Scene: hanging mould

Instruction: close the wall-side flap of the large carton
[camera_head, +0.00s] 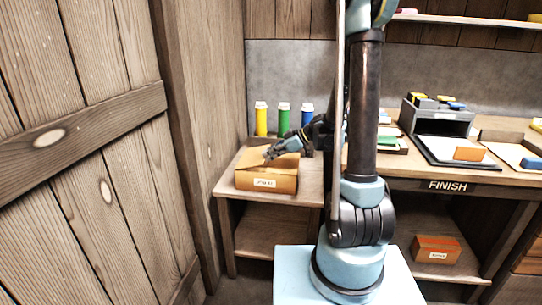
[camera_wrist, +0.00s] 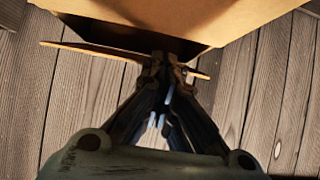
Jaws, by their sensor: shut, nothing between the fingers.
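The large carton (camera_head: 266,182) is an orange-brown box with a white label, sitting on the low side table. In the head view a tan flap (camera_head: 251,160) shows at its top; I cannot tell for sure which flap it is. My gripper (camera_head: 268,155) is over the carton's top, reaching in from the right. In the wrist view the carton (camera_wrist: 190,18) fills the top, with a dark gap below it. A thin flap edge (camera_wrist: 95,50) crosses behind my shut, empty fingertips (camera_wrist: 166,66). Whether they touch it is unclear.
Yellow (camera_head: 261,118), green (camera_head: 284,119) and blue (camera_head: 307,115) bottles stand behind the carton by the wall. The FINISH bench (camera_head: 400,183) at right holds trays and blocks. A smaller carton (camera_head: 436,249) sits on its lower shelf.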

